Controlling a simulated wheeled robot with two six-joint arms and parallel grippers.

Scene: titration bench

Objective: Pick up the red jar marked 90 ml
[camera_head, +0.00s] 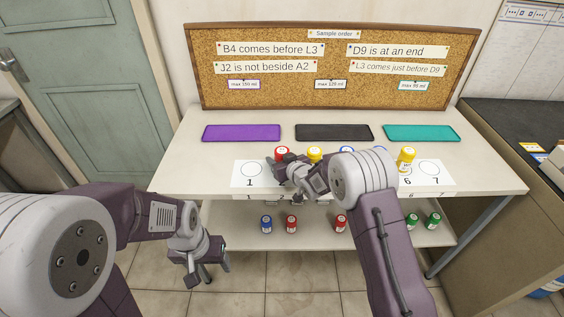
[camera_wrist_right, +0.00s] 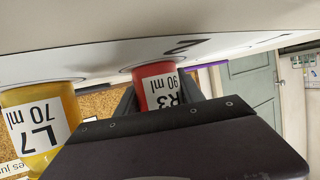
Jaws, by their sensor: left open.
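The red jar marked R3 90 ml (camera_head: 282,151) stands on the numbered strip on the table top, just right of spot 1. My right gripper (camera_head: 284,168) is at it, partly covering it. In the right wrist view, which is upside down, the red jar (camera_wrist_right: 158,86) sits between the two dark fingers. Whether they press on it cannot be told. My left gripper (camera_head: 204,275) is open and empty, low in front of the table at the left.
A yellow jar, L7 70 ml (camera_wrist_right: 42,122), stands close beside the red one. Purple (camera_head: 242,132), black (camera_head: 334,132) and teal (camera_head: 421,132) mats lie behind. Several jars stand on the lower shelf (camera_head: 315,235).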

